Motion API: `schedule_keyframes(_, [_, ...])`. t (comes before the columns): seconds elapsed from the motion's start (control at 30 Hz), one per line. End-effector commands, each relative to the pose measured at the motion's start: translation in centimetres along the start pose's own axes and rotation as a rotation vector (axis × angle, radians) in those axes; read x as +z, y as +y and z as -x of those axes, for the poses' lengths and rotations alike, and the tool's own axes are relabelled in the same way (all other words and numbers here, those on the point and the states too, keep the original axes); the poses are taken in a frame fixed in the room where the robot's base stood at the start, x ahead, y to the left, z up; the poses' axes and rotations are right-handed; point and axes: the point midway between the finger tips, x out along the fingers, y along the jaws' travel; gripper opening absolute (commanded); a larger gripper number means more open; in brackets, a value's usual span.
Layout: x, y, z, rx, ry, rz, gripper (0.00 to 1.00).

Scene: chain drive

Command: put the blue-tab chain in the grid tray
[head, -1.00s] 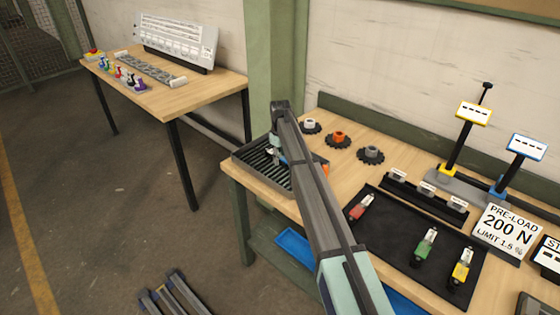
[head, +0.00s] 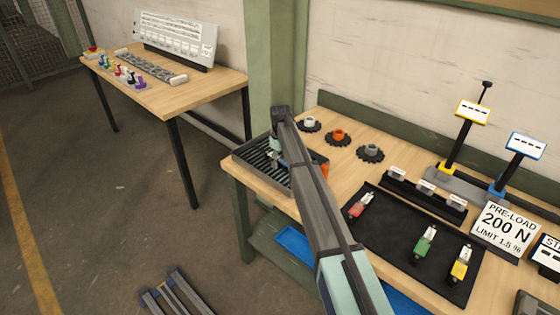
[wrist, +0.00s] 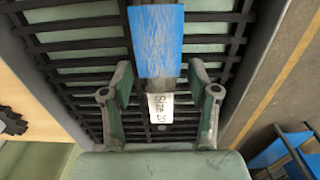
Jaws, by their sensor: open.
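The blue-tab chain (wrist: 157,42) shows in the wrist view as a blue tab with a white "Size 10" label below it. It lies over the dark bars of the grid tray (wrist: 85,45), between my fingers. My gripper (wrist: 160,84) is open, one finger on each side of the chain, with gaps visible. In the head view the grid tray (head: 250,152) sits at the bench's left end, with my gripper (head: 279,160) over it. My arm hides part of the tray there, and the chain is hard to make out.
Three dark sprockets (head: 339,138) with white, orange and grey hubs stand behind my arm. A black mat (head: 395,235) to the right holds red-, green- and yellow-tab pieces. A small label rack (head: 425,194) stands behind the mat. Floor lies beyond the tray's left edge.

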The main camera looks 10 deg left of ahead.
Motion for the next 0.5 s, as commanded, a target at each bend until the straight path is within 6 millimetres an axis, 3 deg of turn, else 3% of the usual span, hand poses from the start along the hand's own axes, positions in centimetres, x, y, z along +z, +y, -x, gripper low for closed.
schedule_keyframes(0.23, [-0.1, 0.1, 2.0, 0.001, 0.002, 0.0, 0.6])
schedule_keyframes(0.5, [-0.1, 0.1, 7.2, 0.002, 0.002, 0.0, 0.6])
